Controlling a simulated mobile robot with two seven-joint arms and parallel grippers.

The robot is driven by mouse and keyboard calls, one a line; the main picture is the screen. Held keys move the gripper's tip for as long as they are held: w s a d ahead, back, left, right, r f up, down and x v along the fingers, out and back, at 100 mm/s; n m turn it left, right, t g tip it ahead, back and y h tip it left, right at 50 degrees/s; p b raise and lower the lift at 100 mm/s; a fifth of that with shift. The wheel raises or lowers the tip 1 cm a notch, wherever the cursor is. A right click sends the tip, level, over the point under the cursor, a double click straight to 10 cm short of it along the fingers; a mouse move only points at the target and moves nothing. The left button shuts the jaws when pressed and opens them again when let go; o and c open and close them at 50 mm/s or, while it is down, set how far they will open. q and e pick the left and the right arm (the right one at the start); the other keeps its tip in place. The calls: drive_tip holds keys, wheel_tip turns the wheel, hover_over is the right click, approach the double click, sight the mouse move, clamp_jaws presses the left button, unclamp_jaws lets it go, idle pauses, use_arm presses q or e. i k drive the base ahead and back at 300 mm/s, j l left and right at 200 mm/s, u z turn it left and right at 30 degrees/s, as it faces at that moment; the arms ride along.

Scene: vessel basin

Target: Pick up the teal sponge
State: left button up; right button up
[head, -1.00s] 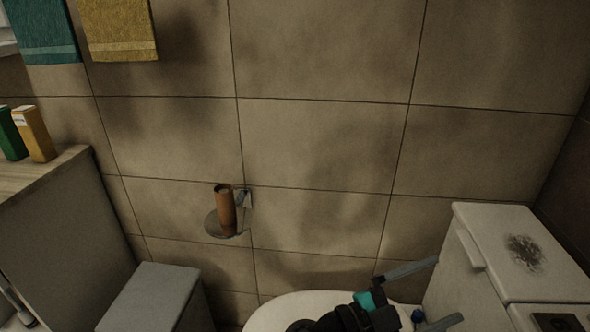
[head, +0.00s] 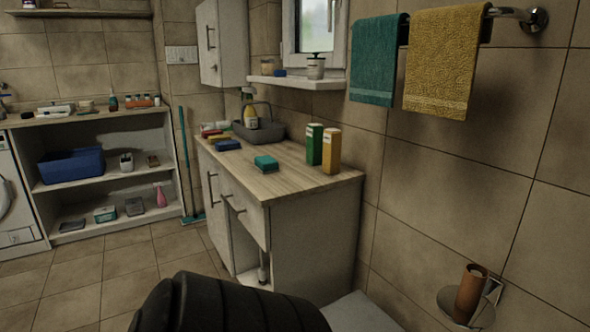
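The teal sponge (head: 266,162) lies flat on the wooden counter top (head: 290,180), close to its front edge. A green box (head: 315,144) and a yellow box (head: 332,151) stand upright to its right. A blue sponge (head: 228,145) lies farther back to its left. Neither of my grippers is in view, so whether they are open or shut is hidden.
A grey caddy (head: 262,131) with a spray bottle stands at the counter's back. A dark rounded shape, probably my arm, fills the bottom middle. Floor (head: 110,270) is clear at left. A toilet-roll holder (head: 463,305) juts from the right wall.

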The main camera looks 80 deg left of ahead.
sight(266, 163)
drive_tip(key=i+l+u, duration=0.15)
drive_tip(key=u, duration=0.85)
